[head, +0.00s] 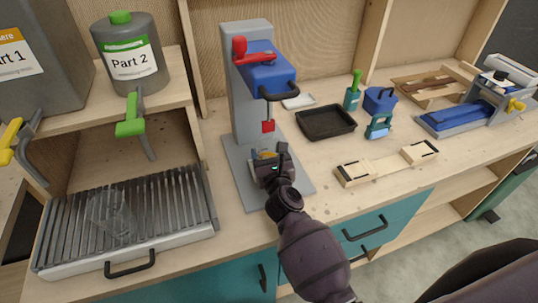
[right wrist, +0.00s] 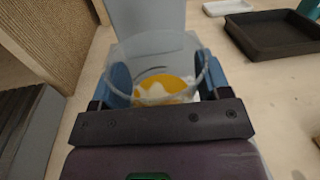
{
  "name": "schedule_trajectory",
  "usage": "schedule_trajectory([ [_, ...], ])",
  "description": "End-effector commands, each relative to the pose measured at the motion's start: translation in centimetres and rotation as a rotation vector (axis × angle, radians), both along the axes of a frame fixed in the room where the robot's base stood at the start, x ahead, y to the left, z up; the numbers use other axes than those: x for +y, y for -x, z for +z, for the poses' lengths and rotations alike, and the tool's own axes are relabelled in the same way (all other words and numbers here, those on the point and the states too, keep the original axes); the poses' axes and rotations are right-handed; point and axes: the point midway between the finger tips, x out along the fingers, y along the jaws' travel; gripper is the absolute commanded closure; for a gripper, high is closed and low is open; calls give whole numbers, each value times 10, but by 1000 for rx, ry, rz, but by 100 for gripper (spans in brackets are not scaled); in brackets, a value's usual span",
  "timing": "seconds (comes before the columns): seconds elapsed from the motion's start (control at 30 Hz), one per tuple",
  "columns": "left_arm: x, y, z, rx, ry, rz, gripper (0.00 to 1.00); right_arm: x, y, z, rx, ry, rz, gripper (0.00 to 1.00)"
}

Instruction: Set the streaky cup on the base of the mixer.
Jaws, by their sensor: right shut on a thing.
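The mixer (head: 265,70) has a grey column, a blue head with a red lever, and a flat grey base (head: 236,172). My right gripper (head: 268,162) is over the base, below the mixer head. It is shut on the streaky cup (right wrist: 157,62), a clear cup with orange and white liquid. The cup is upright between the blue fingers, and its orange content shows a little in the head view (head: 267,155). I cannot tell whether the cup's bottom touches the base. My left gripper is not in view.
A clear cup (head: 112,215) is on the slatted grate (head: 60,228) at left, below the Part 2 container (head: 130,60). A black tray (head: 325,122), a blue pot (head: 379,100) and a wooden form (head: 388,163) lie right of the mixer.

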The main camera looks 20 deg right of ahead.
Motion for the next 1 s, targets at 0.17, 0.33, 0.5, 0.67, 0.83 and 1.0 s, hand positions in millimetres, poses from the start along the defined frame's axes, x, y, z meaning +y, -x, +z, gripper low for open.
schedule_trajectory([
  [0.17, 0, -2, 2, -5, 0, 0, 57, 0, 0, 1, -1, 0, 0, 43],
  [0.33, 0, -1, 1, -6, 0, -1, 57, 0, 0, -1, 0, 0, 0, 21],
  [0.5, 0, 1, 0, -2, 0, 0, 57, 0, 0, -1, 0, 0, 0, 5],
  [0.67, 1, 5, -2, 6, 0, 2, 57, 0, 0, -1, 0, 0, 0, 5],
  [0.83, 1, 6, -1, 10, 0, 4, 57, 0, 2, 2, 0, 0, 0, 5],
  [1.0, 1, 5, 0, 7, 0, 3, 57, 2, 23, 0, 3, -1, 0, 5],
])
